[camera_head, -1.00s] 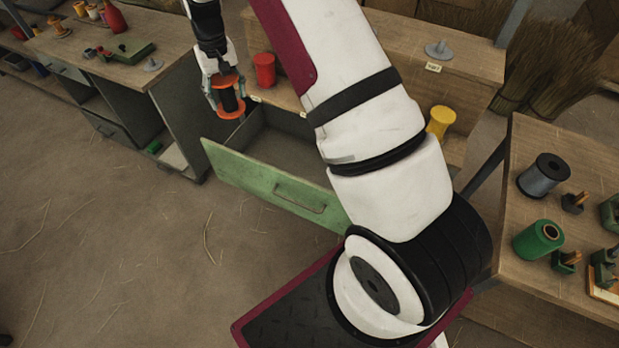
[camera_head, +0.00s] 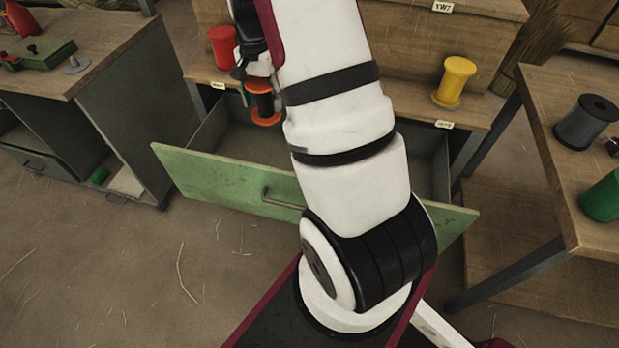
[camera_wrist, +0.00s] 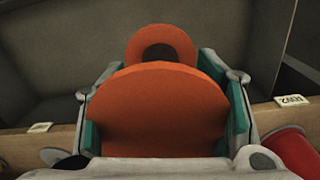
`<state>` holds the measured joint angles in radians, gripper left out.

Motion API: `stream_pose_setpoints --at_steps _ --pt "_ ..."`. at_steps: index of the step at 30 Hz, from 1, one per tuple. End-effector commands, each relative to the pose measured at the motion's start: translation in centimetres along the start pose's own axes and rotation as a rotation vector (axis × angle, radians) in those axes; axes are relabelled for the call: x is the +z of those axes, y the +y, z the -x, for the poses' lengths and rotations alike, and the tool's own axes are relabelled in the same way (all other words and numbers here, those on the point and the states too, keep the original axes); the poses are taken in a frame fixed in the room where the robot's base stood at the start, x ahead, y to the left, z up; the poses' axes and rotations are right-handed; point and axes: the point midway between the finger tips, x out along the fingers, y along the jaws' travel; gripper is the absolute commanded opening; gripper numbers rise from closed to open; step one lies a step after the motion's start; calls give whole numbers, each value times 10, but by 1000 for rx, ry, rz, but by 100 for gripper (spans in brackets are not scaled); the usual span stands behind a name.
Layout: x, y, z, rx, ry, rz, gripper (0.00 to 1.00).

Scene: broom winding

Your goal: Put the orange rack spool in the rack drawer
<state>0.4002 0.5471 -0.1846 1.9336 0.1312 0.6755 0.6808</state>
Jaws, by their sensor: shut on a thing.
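The orange rack spool (camera_head: 264,104) has orange flanges and a dark wound middle. My gripper (camera_head: 258,86) is shut on it and holds it upright above the open rack drawer, near the drawer's back left. The rack drawer (camera_head: 215,180) has a green front with a metal handle and is pulled out; its visible inside is empty, and my arm hides its middle. In the wrist view the spool (camera_wrist: 155,110) fills the middle, between the two fingers of my gripper (camera_wrist: 165,100), with the grey drawer interior beyond it.
A red spool (camera_head: 222,46) stands on the rack shelf left of my gripper. A yellow spool (camera_head: 455,82) stands on the shelf to the right. A table with a grey spool (camera_head: 587,121) and a green spool (camera_head: 604,196) is at right. A workbench (camera_head: 75,45) is at left.

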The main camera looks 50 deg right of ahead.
Motion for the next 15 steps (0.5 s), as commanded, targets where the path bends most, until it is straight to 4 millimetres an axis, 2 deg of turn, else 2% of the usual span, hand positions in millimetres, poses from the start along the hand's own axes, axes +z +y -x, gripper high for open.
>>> stream_pose_setpoints --at_steps 1,9,15 --pt "-6 6 -18 0 -1 -62 31" --pt "-26 51 -71 -1 -5 -380 31" --pt "-31 86 -109 -1 -9 -605 31"
